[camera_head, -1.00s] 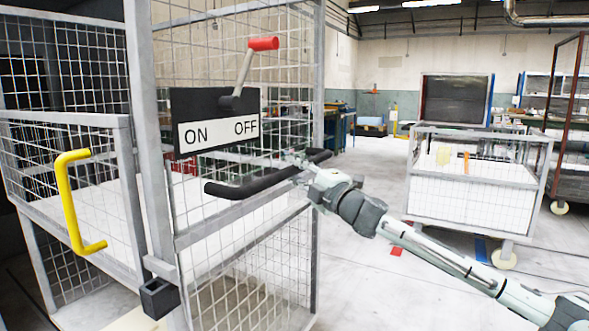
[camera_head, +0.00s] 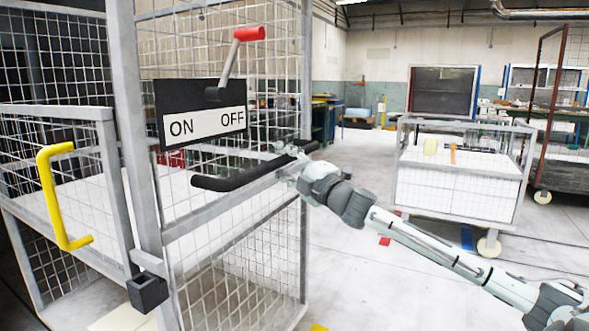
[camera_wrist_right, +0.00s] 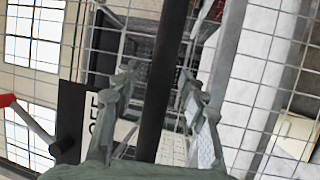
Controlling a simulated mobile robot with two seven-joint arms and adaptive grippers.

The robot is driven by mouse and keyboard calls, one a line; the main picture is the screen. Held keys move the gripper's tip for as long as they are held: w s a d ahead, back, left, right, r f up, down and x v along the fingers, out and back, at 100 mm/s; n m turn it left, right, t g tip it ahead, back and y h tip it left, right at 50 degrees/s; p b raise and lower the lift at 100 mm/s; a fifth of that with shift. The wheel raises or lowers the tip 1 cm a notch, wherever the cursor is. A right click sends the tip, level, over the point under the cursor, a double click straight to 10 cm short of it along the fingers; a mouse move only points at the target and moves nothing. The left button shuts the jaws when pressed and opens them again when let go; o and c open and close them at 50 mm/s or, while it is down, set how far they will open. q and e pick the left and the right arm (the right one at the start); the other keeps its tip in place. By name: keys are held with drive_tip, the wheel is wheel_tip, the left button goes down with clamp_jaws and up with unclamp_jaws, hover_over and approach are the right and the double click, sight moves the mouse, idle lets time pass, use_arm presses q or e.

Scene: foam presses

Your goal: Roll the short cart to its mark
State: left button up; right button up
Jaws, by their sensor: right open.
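A tall grey mesh cage (camera_head: 125,130) fills the left of the head view. It carries a black handle bar (camera_head: 240,178), below an ON/OFF plate with a red-tipped lever. My right gripper (camera_head: 283,158) is at the far end of this bar. In the right wrist view, the black bar (camera_wrist_right: 165,85) runs between the two spread fingers of my open right gripper (camera_wrist_right: 160,110); I cannot tell whether they touch it. A low wheeled mesh cart (camera_head: 457,187) with white panels stands at the right, apart from my gripper. My left gripper is out of view.
A yellow handle (camera_head: 50,195) is on the cage's left side. Red (camera_head: 385,241), blue (camera_head: 466,238) and yellow (camera_head: 319,327) patches lie on the floor. A brown rack with a caster is at the far right. The floor between cage and low cart is clear.

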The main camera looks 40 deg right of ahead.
drive_tip(key=s+f, duration=0.2)
drive_tip(key=s, duration=0.9)
drive_tip(key=shift+s+a, duration=0.25)
drive_tip(key=shift+a, duration=0.05)
drive_tip(key=s+d+f+m+g+h, duration=0.1)
drive_tip(key=s+f+m+g+h, duration=0.2)
drive_tip(key=f, duration=0.9)
drive_tip(key=s+d+f+m+g, duration=0.1)
drive_tip(key=s+f+m+g, duration=0.3)
drive_tip(key=f, duration=0.8)
drive_tip(key=s+d+f+m+g+h, duration=0.1)
drive_tip(key=f+m+g+h, duration=0.2)
drive_tip(key=f, duration=0.9)
drive_tip(key=s+a+f+m+g+y, duration=0.2)
drive_tip(key=s+a+f, duration=0.4)
drive_tip(key=a+f, duration=0.5)
drive_tip(key=s+a+f+m+g+y, duration=0.3)
drive_tip(key=s+a+f+g, duration=0.2)
drive_tip(key=a+f, duration=0.6)
drive_tip(key=s+a, duration=0.2)
drive_tip(key=shift+a+y, duration=0.35)
drive_tip(key=shift+y, duration=0.05)
drive_tip(key=shift+c, duration=1.1)
